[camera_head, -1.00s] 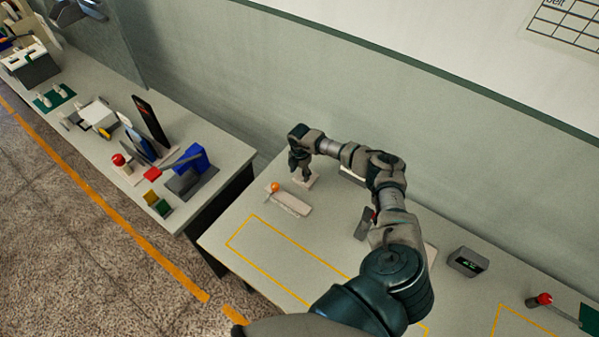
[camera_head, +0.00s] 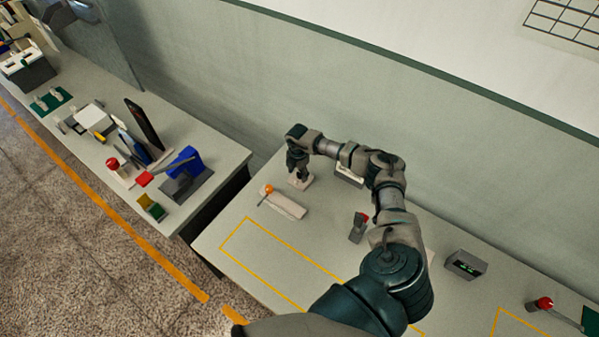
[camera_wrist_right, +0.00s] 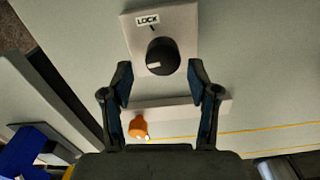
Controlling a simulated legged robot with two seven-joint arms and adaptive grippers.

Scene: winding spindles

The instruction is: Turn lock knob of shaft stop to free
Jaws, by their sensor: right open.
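The lock knob (camera_wrist_right: 162,56) is round and black with a white pointer mark towards its lower left. It sits on a pale plate (camera_wrist_right: 182,22) with a LOCK label (camera_wrist_right: 147,20) and a short dark line above the knob. In the head view the plate (camera_head: 304,183) lies near the back left of the table, and my gripper hides the knob. My right gripper (camera_head: 297,176) points down over the plate. In the wrist view my right gripper (camera_wrist_right: 160,80) is open, with its fingertips apart on either side, just short of the knob. My left gripper is out of view.
A red-topped lever (camera_head: 359,226) and a grey display box (camera_head: 466,264) stand to the right. The yellow-outlined table area (camera_head: 275,260) is clear. Another bench with several items stands left.

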